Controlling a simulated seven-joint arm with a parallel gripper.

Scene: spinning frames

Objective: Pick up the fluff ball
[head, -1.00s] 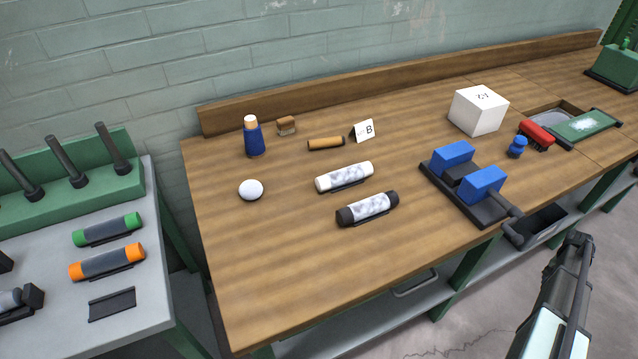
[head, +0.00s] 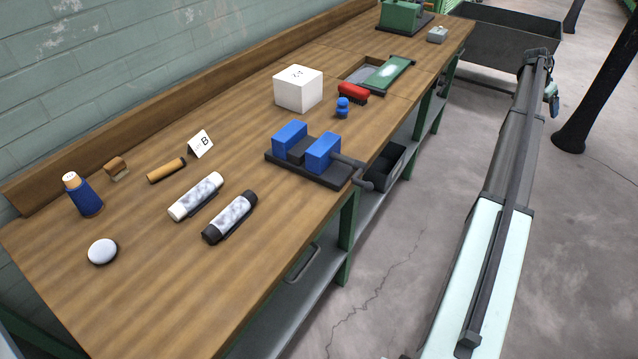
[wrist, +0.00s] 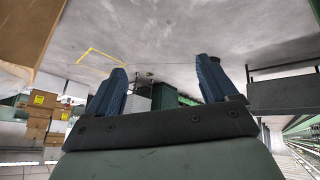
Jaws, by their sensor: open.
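A small white round ball (head: 102,251), the only ball-like thing in view and likely the fluff ball, rests on the wooden bench (head: 150,310) near its left end in the head view. My gripper shows in the wrist view (wrist: 160,82) with its two blue fingers spread apart and nothing between them. My arm reaches away over the floor to the right of the bench, far from the ball. The wrist view shows floor and distant boxes, not the ball.
Near the ball stand a blue cone with a pale top (head: 84,195), a small brown block (head: 117,168), a brown stick (head: 166,170) and a white-capped roller (head: 196,196) beside a black-capped one (head: 230,217). A blue-blocked clamp (head: 305,150) and white cube (head: 298,88) stand further right.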

